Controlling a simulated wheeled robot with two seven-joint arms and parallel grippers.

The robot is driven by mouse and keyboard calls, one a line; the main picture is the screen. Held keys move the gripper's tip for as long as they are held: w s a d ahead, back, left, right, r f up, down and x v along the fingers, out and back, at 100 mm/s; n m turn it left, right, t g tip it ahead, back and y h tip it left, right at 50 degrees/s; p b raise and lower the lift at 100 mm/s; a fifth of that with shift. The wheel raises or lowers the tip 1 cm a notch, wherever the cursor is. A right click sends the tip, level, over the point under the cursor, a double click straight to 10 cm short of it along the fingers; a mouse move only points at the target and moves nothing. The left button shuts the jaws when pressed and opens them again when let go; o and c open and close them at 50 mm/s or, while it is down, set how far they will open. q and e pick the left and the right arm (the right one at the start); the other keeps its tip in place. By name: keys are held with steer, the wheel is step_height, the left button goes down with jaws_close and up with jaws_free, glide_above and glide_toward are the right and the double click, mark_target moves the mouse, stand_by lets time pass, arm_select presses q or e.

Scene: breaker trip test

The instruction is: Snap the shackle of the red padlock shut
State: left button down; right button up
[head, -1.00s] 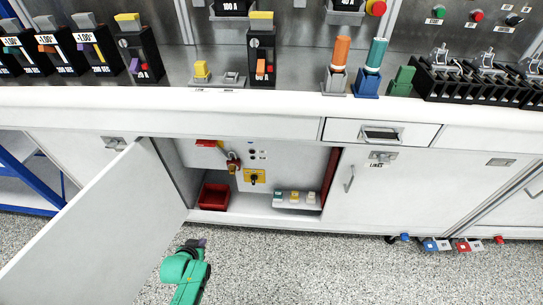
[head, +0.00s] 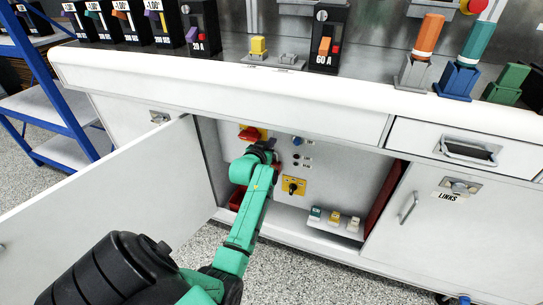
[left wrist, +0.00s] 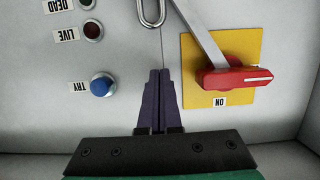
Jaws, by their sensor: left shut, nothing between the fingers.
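My left gripper (head: 266,152) reaches into the open cabinet, in front of its grey panel. In the left wrist view its purple fingers (left wrist: 158,95) are shut together with nothing between them. A steel loop that looks like the padlock's shackle (left wrist: 152,12) shows just beyond the fingertips, cut off by the top edge. The padlock's body is out of that view. In the head view my gripper hides most of the padlock, and whether its shackle is shut cannot be told. My right gripper is not in view.
A red handle (head: 249,134) on a yellow plate and a blue button (head: 296,141) flank the gripper. A yellow-plated rotary switch (head: 293,187) sits lower right. A red bin (head: 237,199) is partly hidden. The open door (head: 110,205) stands left; the worktop (head: 230,85) overhangs.

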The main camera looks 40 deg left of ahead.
arm_select(q)
step_height(320, 180, down, 3)
steer(key=shift+s+d+f+b, duration=0.1)
steer(key=shift+s+f+b, duration=0.1)
steer(key=shift+b, duration=0.1)
steer(key=shift+f, duration=0.3)
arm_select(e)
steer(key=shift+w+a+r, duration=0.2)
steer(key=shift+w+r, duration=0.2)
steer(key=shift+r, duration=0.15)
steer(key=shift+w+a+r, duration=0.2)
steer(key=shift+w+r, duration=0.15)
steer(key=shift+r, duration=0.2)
arm_select(q)
steer(key=shift+f, duration=0.35)
steer(key=shift+f+b, duration=0.35)
steer(key=shift+f, duration=0.55)
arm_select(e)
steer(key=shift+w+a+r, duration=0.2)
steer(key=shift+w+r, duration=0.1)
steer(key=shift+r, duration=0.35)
